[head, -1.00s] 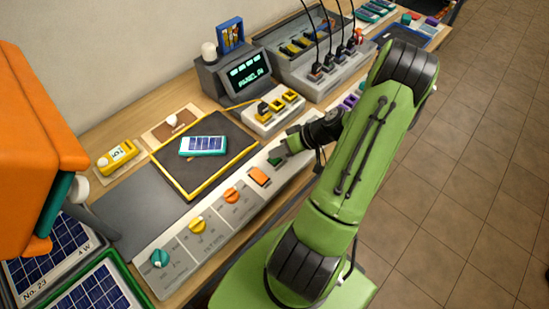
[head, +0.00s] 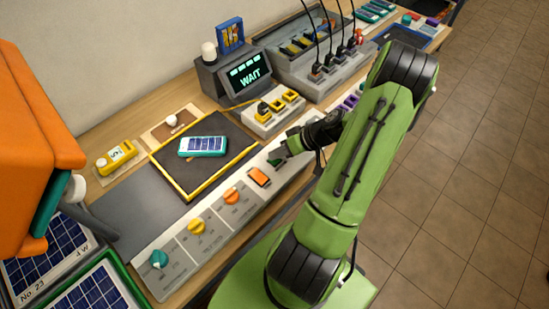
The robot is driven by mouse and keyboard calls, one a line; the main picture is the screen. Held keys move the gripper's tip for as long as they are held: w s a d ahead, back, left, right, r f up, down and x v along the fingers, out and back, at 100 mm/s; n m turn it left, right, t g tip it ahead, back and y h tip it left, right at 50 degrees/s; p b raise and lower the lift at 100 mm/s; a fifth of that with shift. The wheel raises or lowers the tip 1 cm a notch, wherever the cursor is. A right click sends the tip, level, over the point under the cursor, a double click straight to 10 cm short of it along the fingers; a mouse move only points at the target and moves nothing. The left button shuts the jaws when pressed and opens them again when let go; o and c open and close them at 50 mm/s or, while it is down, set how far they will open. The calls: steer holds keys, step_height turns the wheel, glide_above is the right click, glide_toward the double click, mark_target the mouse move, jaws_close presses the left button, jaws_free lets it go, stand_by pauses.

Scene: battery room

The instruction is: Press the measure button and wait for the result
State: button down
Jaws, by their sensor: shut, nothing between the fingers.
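My gripper (head: 281,154) is shut and empty, at the green button (head: 273,162) on the light control strip (head: 215,243). Its fingertips partly cover the button and appear to touch it; how far the button is pressed cannot be seen. The display unit (head: 245,77) behind shows "WAIT" in green letters with several small blocks above. A small teal-edged solar panel (head: 203,146) lies on the dark, yellow-edged pad (head: 190,176).
A grey block with yellow connectors (head: 272,117) stands behind. Large solar panels (head: 45,261) lie at lower left.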

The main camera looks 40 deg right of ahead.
steer(key=shift+r+p, duration=0.35)
steer(key=shift+r, duration=0.35)
step_height(320, 180, up, 5)
steer(key=p, duration=0.3)
steer(key=shift+r+p, duration=0.1)
steer(key=shift+p, duration=0.2)
stand_by(0.4)
